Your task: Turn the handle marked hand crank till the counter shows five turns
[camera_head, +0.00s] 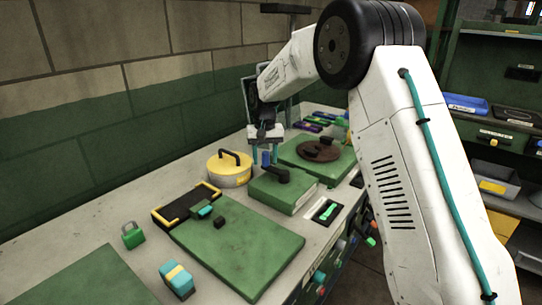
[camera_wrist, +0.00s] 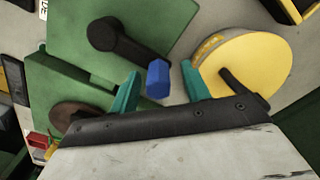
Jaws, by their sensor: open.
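The crank is a black arm (camera_head: 277,174) on a green block (camera_head: 284,192), with an upright blue knob (camera_head: 265,158) at its end. In the wrist view the black arm (camera_wrist: 128,42) runs from its round hub at upper left to the blue knob (camera_wrist: 157,79). My gripper (camera_head: 264,163) is over the knob, pointing down. In the wrist view my gripper (camera_wrist: 160,88) is open, with one teal finger on each side of the knob and gaps showing. No hand crank marking or counter digits can be read.
A yellow round lidded pot (camera_head: 230,170) stands close left of the crank; it also shows near the right finger in the wrist view (camera_wrist: 240,65). A brown wheel (camera_head: 318,149) on a green plate is behind. A green board (camera_head: 238,243) and black tray (camera_head: 186,205) lie in front.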

